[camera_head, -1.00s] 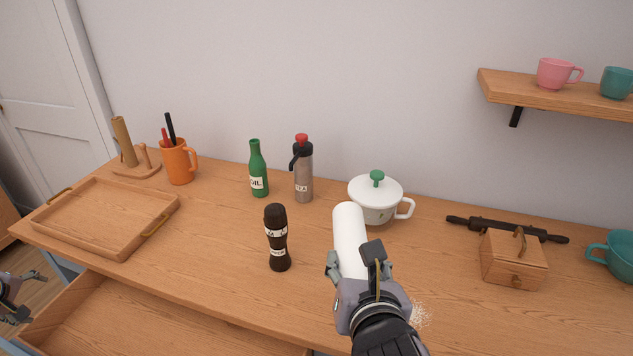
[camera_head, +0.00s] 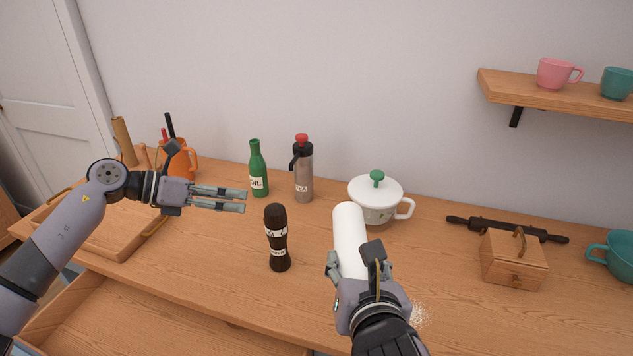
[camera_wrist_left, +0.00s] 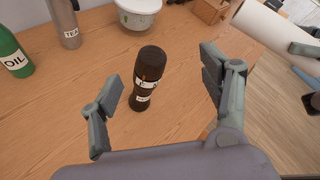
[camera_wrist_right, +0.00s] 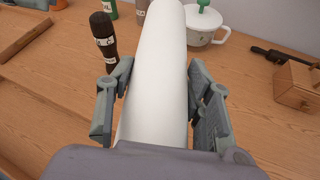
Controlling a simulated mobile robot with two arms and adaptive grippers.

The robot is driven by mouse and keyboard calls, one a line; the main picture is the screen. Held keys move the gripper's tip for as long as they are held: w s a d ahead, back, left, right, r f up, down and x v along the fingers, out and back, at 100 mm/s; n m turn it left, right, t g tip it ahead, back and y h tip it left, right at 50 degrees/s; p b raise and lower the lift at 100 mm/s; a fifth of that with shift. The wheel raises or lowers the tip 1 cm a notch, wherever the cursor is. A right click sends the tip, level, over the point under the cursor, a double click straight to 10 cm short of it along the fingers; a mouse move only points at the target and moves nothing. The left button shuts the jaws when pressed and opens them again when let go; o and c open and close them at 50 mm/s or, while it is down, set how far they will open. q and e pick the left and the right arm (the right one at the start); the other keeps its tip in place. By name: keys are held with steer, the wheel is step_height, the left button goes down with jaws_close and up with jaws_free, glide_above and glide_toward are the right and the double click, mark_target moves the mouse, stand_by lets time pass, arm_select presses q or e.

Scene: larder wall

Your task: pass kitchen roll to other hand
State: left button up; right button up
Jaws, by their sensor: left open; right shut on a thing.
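The white kitchen roll (camera_head: 349,236) is held by my right gripper (camera_head: 350,268), which is shut around its near end. The roll points away from me above the worktop. In the right wrist view the roll (camera_wrist_right: 160,70) lies between both fingers. My left gripper (camera_head: 243,201) is open and empty, to the left of the roll and apart from it, above the worktop. In the left wrist view the roll (camera_wrist_left: 268,32) shows at the upper right, outside the open fingers (camera_wrist_left: 158,95).
A dark pepper mill (camera_head: 277,238) stands between the two grippers. A green oil bottle (camera_head: 257,170), a grey flask (camera_head: 303,175) and a white lidded pot (camera_head: 372,208) stand behind. A wooden box (camera_head: 513,262) is at right, a tray (camera_head: 100,243) at left. An open drawer (camera_head: 170,325) juts out in front.

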arm_select(q)
steer(key=s+d+r+n+g, duration=0.2)
steer(key=s+d+r+g, duration=0.2)
steer(key=d+r, duration=0.5)
steer(key=n+g+y, duration=0.1)
steer(key=n+y, duration=0.4)
steer(key=y, duration=0.1)
glide_toward(347, 227)
steer(key=shift+n, duration=0.3)
steer(key=x, duration=1.2)
steer(key=shift+a, duration=0.1)
